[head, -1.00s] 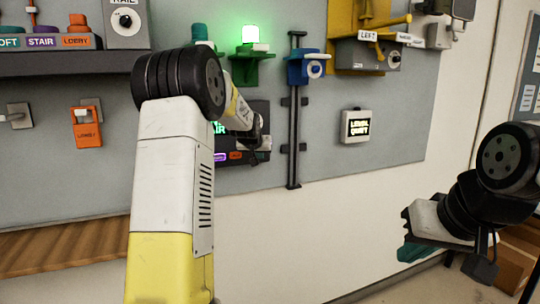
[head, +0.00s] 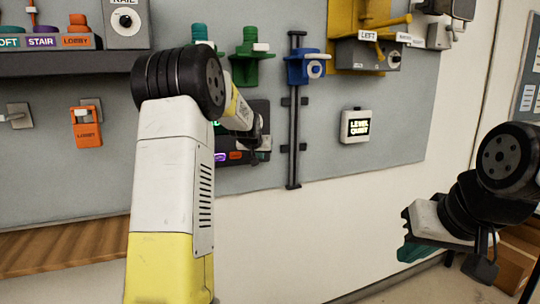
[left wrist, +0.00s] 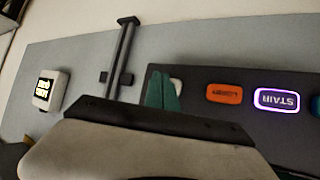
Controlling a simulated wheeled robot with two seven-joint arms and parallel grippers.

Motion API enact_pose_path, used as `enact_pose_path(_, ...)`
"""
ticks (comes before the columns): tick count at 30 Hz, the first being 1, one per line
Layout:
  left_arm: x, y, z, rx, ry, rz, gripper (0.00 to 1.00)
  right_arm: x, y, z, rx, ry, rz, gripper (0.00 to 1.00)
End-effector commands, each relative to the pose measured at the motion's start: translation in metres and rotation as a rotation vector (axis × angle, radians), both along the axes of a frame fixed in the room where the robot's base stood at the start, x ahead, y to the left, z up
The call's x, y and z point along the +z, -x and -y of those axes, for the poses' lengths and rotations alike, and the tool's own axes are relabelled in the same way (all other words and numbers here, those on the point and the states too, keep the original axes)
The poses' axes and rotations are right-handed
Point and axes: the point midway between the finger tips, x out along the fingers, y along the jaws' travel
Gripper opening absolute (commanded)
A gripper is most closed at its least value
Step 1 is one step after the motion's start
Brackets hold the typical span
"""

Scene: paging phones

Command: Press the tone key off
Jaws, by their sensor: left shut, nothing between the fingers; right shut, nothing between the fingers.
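A dark panel (head: 262,112) on the wall is partly hidden behind my left arm. In the left wrist view it carries an orange button (left wrist: 224,93), a purple-lit STAIR button (left wrist: 277,100) and a small pale key (left wrist: 177,86); I cannot read a tone label on this key. My left gripper (left wrist: 162,92) is shut and empty, its teal fingertips right at the pale key and partly covering it; I cannot tell whether they touch. My right gripper (head: 414,248) is shut and empty, low at the right, away from the wall.
A green holder (head: 244,70) with an unlit top and a blue unit (head: 305,68) on a black vertical rail (head: 293,140) are near my left gripper. A small display (head: 356,127) reads LEVEL QUIET.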

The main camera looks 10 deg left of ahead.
Motion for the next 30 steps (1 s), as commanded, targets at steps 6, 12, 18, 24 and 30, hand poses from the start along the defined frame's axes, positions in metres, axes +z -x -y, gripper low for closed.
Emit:
enact_pose_path(6,0.000,0.006,0.005,-0.002,-0.001,-0.001,0.00,0.000,0.000,0.000,0.000,0.000,0.000,0.00)
enact_pose_path(12,0.001,0.022,0.017,-0.003,0.000,0.000,0.00,0.000,0.000,0.000,0.000,0.000,0.000,0.00)
enact_pose_path(18,0.001,0.039,0.028,-0.004,-0.001,0.000,0.00,0.000,0.000,0.000,0.000,0.000,0.000,0.00)
enact_pose_path(24,0.000,0.049,0.034,-0.001,0.000,0.000,0.00,0.000,0.000,0.000,0.000,0.000,0.000,0.00)
enact_pose_path(30,0.000,0.050,0.034,0.000,0.000,0.000,0.00,0.000,0.000,0.000,0.000,0.000,0.000,0.00)
